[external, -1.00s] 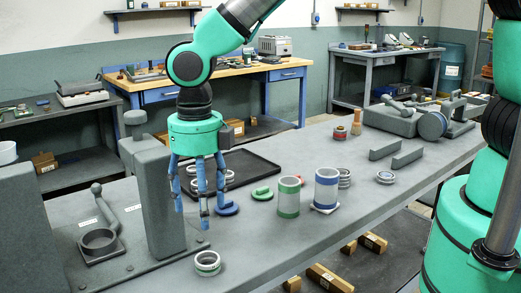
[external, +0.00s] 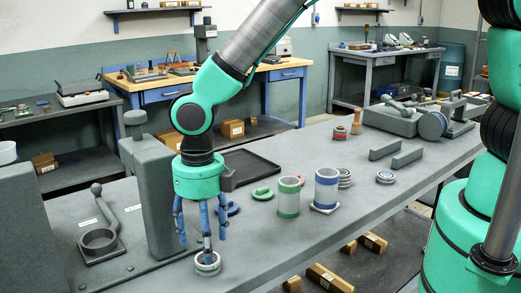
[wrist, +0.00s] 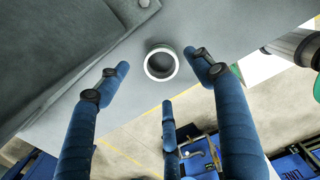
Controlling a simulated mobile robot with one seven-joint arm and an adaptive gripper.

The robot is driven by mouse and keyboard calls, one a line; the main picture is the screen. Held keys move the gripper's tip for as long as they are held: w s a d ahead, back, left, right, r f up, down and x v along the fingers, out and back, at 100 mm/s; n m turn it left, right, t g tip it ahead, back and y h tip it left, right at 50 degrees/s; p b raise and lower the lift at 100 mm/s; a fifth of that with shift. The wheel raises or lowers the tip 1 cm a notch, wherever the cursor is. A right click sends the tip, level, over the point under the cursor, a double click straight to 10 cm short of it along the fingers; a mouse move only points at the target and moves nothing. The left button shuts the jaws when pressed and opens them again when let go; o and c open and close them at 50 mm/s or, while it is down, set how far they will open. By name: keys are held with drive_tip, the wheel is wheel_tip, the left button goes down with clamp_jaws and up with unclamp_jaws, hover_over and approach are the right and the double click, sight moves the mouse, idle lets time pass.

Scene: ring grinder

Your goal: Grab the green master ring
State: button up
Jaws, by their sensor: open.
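The green master ring (external: 207,268) is a short pale metal ring with a greenish band. It lies flat near the front edge of the grey bench (external: 290,236). In the wrist view the ring (wrist: 148,66) shows from above, between and ahead of the spread fingers. My gripper (external: 204,246) has three blue fingers and points down over the ring. It is open and empty. One finger overlaps the ring in the external view; I cannot tell whether it touches.
A grey upright block (external: 157,200) stands close left of my gripper. A green-banded cylinder (external: 288,199) and a blue-banded cylinder (external: 326,188) stand to the right. A green gauge (external: 262,193) and a black tray (external: 250,168) lie behind. The bench front right of the ring is clear.

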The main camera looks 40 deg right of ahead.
drive_tip(key=shift+f, duration=0.1)
drive_tip(key=shift+d+f+b, duration=0.15)
drive_tip(key=shift+f+b, duration=0.35)
drive_tip(key=shift+f, duration=2)
drive_tip(key=c, duration=1.4)
